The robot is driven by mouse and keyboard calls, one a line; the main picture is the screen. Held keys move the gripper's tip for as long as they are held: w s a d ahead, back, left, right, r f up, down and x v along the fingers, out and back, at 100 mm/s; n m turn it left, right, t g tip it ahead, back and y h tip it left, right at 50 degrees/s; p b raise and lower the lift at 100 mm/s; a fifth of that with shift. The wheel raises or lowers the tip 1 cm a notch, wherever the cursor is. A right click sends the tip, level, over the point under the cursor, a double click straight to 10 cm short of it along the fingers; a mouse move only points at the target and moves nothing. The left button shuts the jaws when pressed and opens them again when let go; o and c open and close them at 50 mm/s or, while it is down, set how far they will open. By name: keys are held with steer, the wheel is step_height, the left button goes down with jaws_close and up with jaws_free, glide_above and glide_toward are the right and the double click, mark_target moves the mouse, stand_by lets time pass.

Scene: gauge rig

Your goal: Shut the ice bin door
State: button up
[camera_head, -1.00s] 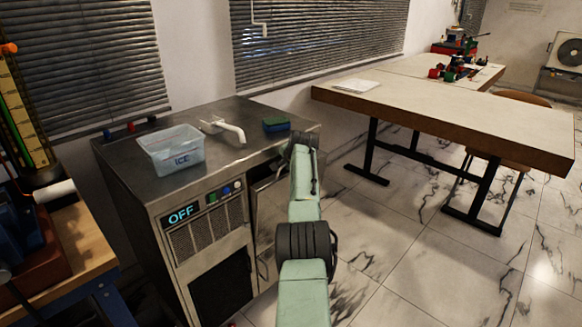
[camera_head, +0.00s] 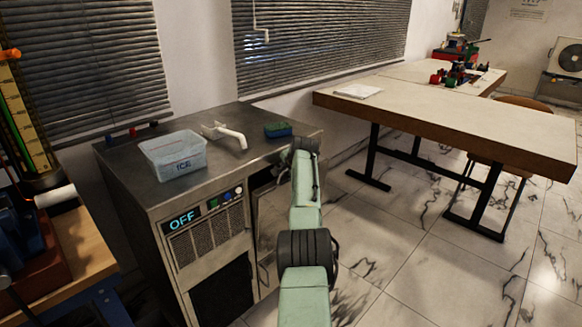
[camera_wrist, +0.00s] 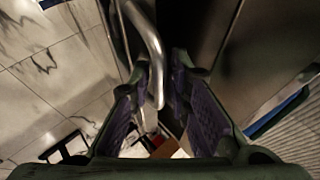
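The ice machine (camera_head: 205,225) is a steel cabinet with a lit "OFF" panel. Its ice bin door (camera_head: 268,222) is the metal panel at the right of the front, partly hidden by my arm; it seems to stand ajar, with a dark gap near its top. My gripper is hidden behind my arm in the head view. In the wrist view my gripper (camera_wrist: 164,72) is open, its purple-padded fingers spread. A curved metal bar, apparently the door handle (camera_wrist: 149,38), runs down between the fingers; I cannot tell whether they touch it. A dark panel (camera_wrist: 205,30) lies to the right.
An ice tub (camera_head: 174,157), a tap (camera_head: 230,136) and a green-blue sponge (camera_head: 277,129) are on the steel counter. A long table (camera_head: 440,110) stands at the right. A wooden bench (camera_head: 80,250) is close at the left. The marble floor (camera_head: 390,250) between is open.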

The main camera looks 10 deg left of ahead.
steer(key=v, duration=1.2)
steer(key=shift+w, duration=0.1)
steer(key=shift+c, duration=0.4)
